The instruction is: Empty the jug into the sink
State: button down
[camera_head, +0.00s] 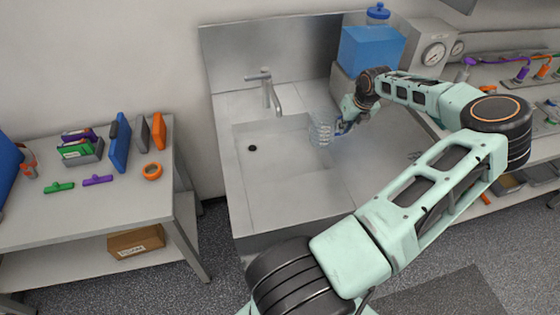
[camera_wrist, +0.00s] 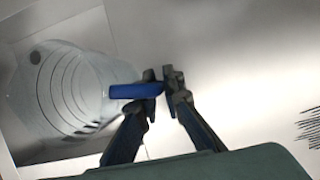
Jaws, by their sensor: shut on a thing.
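The jug (camera_head: 321,129) is clear, with a blue handle. It is over the right edge of the sink basin (camera_head: 272,190) in the head view. My gripper (camera_head: 345,127) is at the jug's right side. In the wrist view my gripper (camera_wrist: 160,80) is shut on the blue handle (camera_wrist: 135,91), and the jug's clear ringed body (camera_wrist: 75,92) extends left over the basin. I cannot tell its exact tilt or whether liquid is in it. The basin's dark drain (camera_head: 252,148) shows to the left.
A tap (camera_head: 266,90) stands behind the basin. A blue box (camera_head: 371,50) and a gauge unit (camera_head: 430,48) are at the back right. A side table (camera_head: 90,205) with several small items stands at left. The steel drainboard (camera_head: 385,165) right of the basin looks mostly clear.

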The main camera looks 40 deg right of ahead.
jog(key=shift+d, duration=0.1)
jog(key=shift+s+d+r, duration=0.1)
jog(key=shift+s+d, duration=0.05)
jog(key=shift+s, duration=0.05)
jog(key=shift+d+r, duration=0.1)
jog(key=shift+r, duration=3)
jog(key=shift+s, duration=0.1)
